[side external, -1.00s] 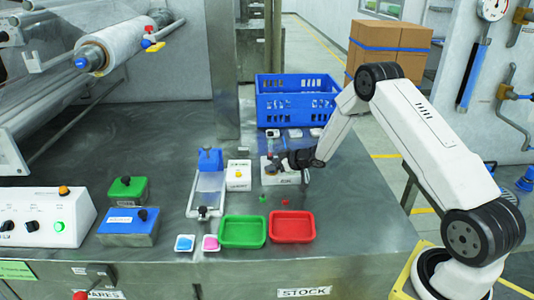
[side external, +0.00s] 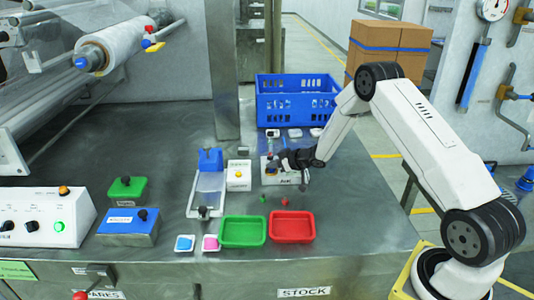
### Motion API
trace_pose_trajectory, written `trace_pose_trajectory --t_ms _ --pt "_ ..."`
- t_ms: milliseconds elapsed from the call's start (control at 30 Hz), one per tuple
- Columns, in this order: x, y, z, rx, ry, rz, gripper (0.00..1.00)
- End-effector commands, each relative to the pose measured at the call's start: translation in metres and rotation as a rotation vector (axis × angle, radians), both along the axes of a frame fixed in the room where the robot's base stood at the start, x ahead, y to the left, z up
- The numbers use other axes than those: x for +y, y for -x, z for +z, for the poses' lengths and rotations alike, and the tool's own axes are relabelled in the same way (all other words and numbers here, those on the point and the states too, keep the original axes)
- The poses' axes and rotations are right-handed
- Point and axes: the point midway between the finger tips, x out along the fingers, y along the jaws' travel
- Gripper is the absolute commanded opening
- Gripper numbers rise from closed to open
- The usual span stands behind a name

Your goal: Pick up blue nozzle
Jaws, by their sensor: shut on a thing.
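My gripper (side external: 302,178) is at the end of the dark wrist, low over the metal bench, beside the white block (side external: 270,178). It is shut on a small dark bluish piece (side external: 302,187), seemingly the blue nozzle. The piece is tiny and partly hidden by the fingers, so its shape and tilt are hard to tell. A small green piece (side external: 263,199) and a small red piece (side external: 285,201) stand on the bench in front of the gripper, apart from it.
A green tray (side external: 242,246) and a red tray (side external: 292,239) lie at the front. A blue-ended slide fixture (side external: 209,190) and a white box with a yellow button (side external: 238,185) stand to the left. A blue crate (side external: 297,112) is behind. Bare bench lies right of the trays.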

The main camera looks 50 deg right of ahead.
Motion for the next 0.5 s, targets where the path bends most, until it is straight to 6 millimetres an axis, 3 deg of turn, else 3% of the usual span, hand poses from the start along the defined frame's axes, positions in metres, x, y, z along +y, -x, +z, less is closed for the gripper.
trace_pose_trajectory --t_ms 267,500 --pt "0.0 0.0 0.007 0.002 0.0 0.001 0.0" --pt "0.0 0.0 0.03 0.0 0.0 0.001 0.0"
